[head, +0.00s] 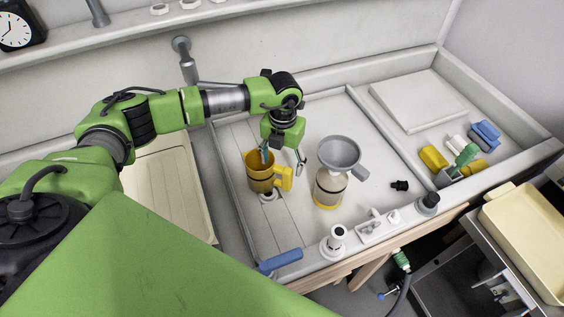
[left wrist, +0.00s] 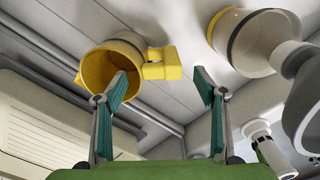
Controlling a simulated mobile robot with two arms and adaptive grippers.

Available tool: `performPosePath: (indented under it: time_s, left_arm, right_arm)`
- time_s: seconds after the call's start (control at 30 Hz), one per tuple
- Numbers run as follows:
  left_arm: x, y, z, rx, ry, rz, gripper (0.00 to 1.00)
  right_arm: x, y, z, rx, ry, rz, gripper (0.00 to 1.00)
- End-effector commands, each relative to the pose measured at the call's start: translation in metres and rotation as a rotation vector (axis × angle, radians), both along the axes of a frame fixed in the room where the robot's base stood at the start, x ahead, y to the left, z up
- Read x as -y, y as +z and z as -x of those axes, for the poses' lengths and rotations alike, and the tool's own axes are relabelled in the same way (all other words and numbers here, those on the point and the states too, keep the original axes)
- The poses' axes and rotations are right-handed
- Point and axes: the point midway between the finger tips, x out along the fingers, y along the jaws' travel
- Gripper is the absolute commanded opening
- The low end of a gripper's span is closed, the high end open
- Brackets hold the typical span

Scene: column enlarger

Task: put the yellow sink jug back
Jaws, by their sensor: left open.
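The yellow jug (head: 258,181) stands upright on the ribbed left part of the sink, its block-like handle (head: 285,178) pointing right. My left gripper (head: 283,161) hangs just above it, open and empty. In the head view one finger overlaps the jug's mouth and the other is right of the handle. In the left wrist view the jug (left wrist: 99,67) and its handle (left wrist: 163,64) lie beyond the open fingers of the left gripper (left wrist: 161,90), the handle showing between them. I cannot tell whether a finger touches the jug. My right gripper is not in view.
A bottle with a grey funnel (head: 339,152) stands close to the right of the jug. Knobs and fittings (head: 370,228) line the front edge. A cream tray (head: 153,185) lies left. Blue and yellow items (head: 434,158) lie far right. The sink floor between is mostly clear.

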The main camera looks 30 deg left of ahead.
Motion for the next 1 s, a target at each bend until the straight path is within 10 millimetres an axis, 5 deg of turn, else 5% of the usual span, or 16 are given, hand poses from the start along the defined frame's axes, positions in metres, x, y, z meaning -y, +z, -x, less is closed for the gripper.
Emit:
performPosePath:
  time_s: [1.0]
  left_arm:
    - [0.0,0.028,0.0,0.0,0.0,0.0,0.65]
  right_arm:
    - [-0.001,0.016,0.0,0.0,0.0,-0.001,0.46]
